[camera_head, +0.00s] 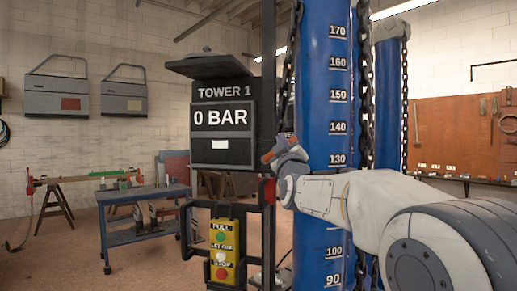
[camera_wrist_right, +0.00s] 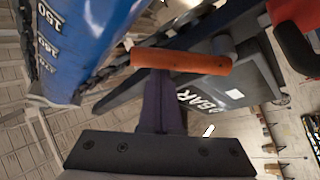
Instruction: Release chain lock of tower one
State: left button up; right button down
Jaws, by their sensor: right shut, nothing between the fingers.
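Tower one's black panel (camera_head: 222,120) reads "TOWER 1" and "0 BAR" and stands left of the blue column (camera_head: 325,75). A dark chain (camera_head: 287,75) hangs between them. My right gripper (camera_head: 276,151) is beside the chain at the panel's lower right, shut and empty. In the right wrist view its dark fingers (camera_wrist_right: 162,85) meet an orange bar (camera_wrist_right: 182,60) at their tips; I cannot tell whether they touch it. The chain (camera_wrist_right: 105,72) runs behind, beside the blue column (camera_wrist_right: 85,45). A red part (camera_head: 268,190) shows below the gripper. My left gripper is out of view.
A yellow control box (camera_head: 223,252) with buttons hangs below the panel. A second blue column (camera_head: 390,105) with a chain stands behind at right. A blue workbench (camera_head: 142,195) is at the left. The floor at the lower left is clear.

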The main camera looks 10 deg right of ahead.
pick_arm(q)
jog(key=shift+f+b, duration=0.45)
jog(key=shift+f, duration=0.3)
pick_arm(e)
jog(key=shift+s+d+f+m+h, duration=0.1)
jog(key=shift+d+f+m+h, duration=0.1)
jog(key=shift+m+h, duration=0.3)
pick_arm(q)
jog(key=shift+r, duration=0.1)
pick_arm(e)
jog(key=shift+r, duration=0.1)
